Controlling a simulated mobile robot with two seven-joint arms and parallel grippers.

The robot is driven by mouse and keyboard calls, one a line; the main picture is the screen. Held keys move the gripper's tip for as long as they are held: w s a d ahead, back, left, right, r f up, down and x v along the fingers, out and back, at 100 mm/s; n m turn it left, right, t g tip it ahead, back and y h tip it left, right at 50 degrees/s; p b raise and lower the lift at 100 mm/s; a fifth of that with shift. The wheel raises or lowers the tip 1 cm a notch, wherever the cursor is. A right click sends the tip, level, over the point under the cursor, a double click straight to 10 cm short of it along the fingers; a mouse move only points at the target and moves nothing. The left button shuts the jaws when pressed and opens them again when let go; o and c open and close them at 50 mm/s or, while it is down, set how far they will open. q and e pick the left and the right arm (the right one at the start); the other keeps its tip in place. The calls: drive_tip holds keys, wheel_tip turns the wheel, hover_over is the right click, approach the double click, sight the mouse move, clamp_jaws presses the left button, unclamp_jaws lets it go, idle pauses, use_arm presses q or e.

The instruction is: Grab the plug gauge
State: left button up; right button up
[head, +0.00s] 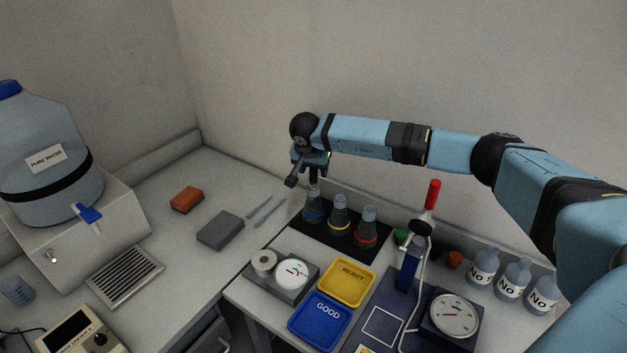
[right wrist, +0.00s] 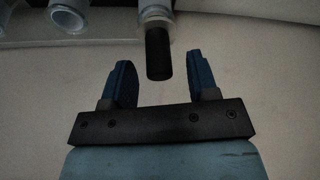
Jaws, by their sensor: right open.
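A black cylinder (right wrist: 158,52), which may be the plug gauge, shows in the right wrist view between and slightly beyond my fingertips, below a clear flask neck. In the head view a dark upright cylinder (head: 314,175) shows above the neck of the blue-ringed flask (head: 313,207). I cannot tell whether it sits in that neck or stands behind it. My right gripper (head: 308,170) is at this cylinder; in the wrist view its two blue fingers (right wrist: 162,76) are apart with nothing clamped. My left gripper is not in view.
Yellow-ringed (head: 339,217) and red-ringed (head: 366,230) flasks stand beside the blue one. A red-handled lever (head: 431,195), a yellow REJECT tray (head: 347,283), a blue GOOD tray (head: 320,319) and a dial (head: 454,316) are nearer. Wall lies close behind.

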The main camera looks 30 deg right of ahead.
drive_tip(key=shift+w+d+f, duration=0.15)
drive_tip(key=shift+f, duration=0.25)
drive_tip(key=shift+c, duration=0.5)
clamp_jaws()
drive_tip(key=shift+r, duration=0.2)
